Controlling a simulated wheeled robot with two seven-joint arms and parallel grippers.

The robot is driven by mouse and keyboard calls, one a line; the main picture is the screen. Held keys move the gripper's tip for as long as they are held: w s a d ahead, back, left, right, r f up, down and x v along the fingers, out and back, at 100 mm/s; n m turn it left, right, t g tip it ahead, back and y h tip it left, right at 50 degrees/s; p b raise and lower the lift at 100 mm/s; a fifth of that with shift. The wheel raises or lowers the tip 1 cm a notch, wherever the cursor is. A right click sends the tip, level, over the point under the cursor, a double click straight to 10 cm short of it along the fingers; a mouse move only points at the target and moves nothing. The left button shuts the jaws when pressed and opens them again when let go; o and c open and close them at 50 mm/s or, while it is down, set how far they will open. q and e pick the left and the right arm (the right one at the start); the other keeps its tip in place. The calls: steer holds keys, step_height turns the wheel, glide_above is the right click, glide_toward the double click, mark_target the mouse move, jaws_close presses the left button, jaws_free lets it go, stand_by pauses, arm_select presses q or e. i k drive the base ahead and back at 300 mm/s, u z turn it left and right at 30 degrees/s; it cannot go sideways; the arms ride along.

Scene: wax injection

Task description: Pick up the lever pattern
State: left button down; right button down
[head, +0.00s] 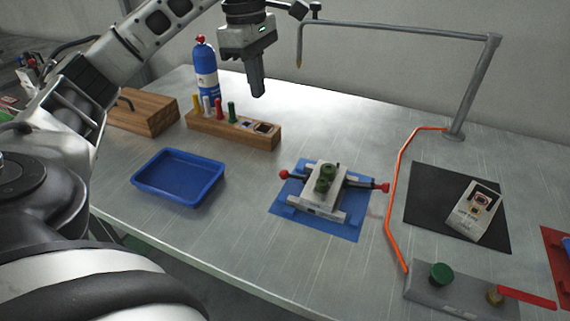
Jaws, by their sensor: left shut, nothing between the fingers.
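My left gripper (258,88) hangs from the top of the head view, pointing down. Its fingers are together with nothing between them, above the table and behind the clamped fixture. I cannot clearly make out a lever pattern. A pale metal block (466,222) with a dark recess and an orange-brown shape in it lies tilted on the black mat (425,198) at the right. A grey fixture (318,196) with green knobs and red-tipped side handles sits on the blue mat (345,231). My right gripper is not in view.
An empty-looking blue tray (215,181) is at the left. A wooden rack (205,126) holds several coloured handles, with a blue bottle (206,75) behind. A grey post with an overhead arm (470,90) and orange hose (392,195) stands at right. A grey panel (455,295) is at the front right.

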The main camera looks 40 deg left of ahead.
mark_target(328, 170)
steer(key=k, duration=1)
